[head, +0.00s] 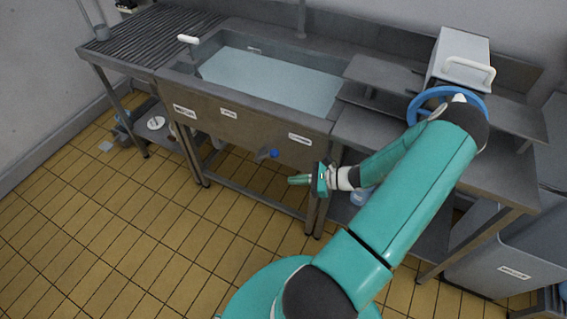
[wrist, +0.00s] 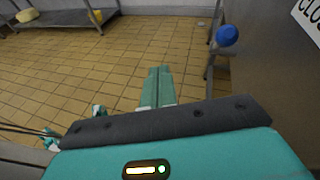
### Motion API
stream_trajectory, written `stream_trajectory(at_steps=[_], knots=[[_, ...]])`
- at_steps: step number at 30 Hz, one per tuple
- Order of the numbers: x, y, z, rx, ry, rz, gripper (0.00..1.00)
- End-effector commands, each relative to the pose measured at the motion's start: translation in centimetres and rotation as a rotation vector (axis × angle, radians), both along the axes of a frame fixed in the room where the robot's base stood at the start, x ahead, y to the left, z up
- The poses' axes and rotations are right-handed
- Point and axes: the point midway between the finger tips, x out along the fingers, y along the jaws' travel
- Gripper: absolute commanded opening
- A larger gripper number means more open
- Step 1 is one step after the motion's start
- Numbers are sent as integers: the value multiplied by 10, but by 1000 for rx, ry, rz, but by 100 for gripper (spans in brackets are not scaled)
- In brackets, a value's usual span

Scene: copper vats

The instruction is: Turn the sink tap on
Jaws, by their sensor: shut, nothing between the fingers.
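The metal sink (head: 240,118) stands against the back wall in the head view, its basin holding pale blue water or a pale blue surface. A blue tap knob (head: 273,153) sticks out low on its front panel. The knob also shows as a blue ball at the upper right of the wrist view (wrist: 228,36). My gripper (head: 291,180) is shut and empty, in front of the sink, lower and slightly right of the knob and apart from it. In the wrist view its green fingers (wrist: 158,82) are together, left of and below the knob.
White labels sit on the sink front; one sign (wrist: 310,18) reads "CLO", cut off. A white handle (head: 188,39) rises at the sink's left rim. A blue ring (head: 425,103) and a grey box (head: 459,60) stand at right. Sink legs stand near my gripper; the tiled floor is open.

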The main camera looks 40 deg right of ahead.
Motion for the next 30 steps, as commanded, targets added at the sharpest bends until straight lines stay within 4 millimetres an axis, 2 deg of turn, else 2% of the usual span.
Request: stream_trajectory(at_steps=[1, 6, 12, 24, 30], knots=[[-6, -10, -13, 73, -21, -91, 0], [-20, -38, -42, 255, -89, -332, 0], [-28, -55, -56, 354, -135, -468, 0], [-27, -56, -57, 360, -137, -476, 0], [-7, -51, -57, 361, -138, -475, 0]])
